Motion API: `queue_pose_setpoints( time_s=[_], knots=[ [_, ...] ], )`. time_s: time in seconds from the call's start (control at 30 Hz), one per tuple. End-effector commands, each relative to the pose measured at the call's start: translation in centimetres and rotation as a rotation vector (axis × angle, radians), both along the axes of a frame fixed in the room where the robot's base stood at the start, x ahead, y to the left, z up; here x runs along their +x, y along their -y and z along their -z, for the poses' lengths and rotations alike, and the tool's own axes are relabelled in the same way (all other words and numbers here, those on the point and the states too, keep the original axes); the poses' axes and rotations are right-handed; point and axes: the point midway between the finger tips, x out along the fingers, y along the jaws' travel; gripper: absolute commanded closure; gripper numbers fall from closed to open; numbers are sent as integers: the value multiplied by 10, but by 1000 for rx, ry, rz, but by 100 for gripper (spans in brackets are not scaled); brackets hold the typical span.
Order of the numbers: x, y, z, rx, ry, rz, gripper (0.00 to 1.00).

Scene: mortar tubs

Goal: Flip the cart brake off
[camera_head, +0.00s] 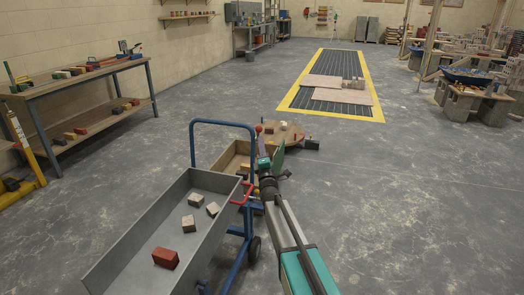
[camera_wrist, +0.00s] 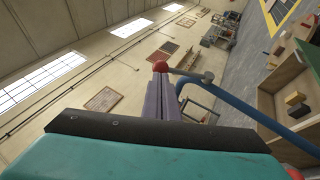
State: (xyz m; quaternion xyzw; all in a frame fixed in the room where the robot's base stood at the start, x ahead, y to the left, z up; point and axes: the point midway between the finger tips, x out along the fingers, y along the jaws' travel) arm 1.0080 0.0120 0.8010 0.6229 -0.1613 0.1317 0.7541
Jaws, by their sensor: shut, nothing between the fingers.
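The cart has a blue tube frame (camera_head: 222,123) and a grey metal tray (camera_head: 122,243). A lever with a red ball knob (camera_head: 258,128) sits by the right corner of the blue handle. In the wrist view the knob (camera_wrist: 160,66) is on a thin arm running to a grey pivot (camera_wrist: 208,77) by the blue tube (camera_wrist: 235,103). My gripper (camera_head: 263,146) is shut and empty, its purple fingers (camera_wrist: 161,82) pointing at the knob. The fingertips look very close to the knob; I cannot tell if they touch. A bent red bar (camera_head: 243,193) is at the tray's right edge.
Loose blocks and a red brick (camera_head: 166,258) lie in the tray. A wooden box (camera_head: 232,158) and a round wooden top (camera_head: 290,134) stand behind the cart. A workbench (camera_head: 75,76) is at the left.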

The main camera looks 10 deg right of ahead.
Motion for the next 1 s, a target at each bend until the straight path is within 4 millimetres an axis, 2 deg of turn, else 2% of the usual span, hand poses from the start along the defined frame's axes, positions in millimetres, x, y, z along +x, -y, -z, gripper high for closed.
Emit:
queue_pose_setpoints(
  time_s=[0.1, 0.33, 1.0],
  knots=[
    [13, 0, -5, 0, 1, 0, 100],
    [26, 0, -11, 0, -1, 0, 100],
    [29, -3, -15, 3, -6, -2, 100]
  ],
)
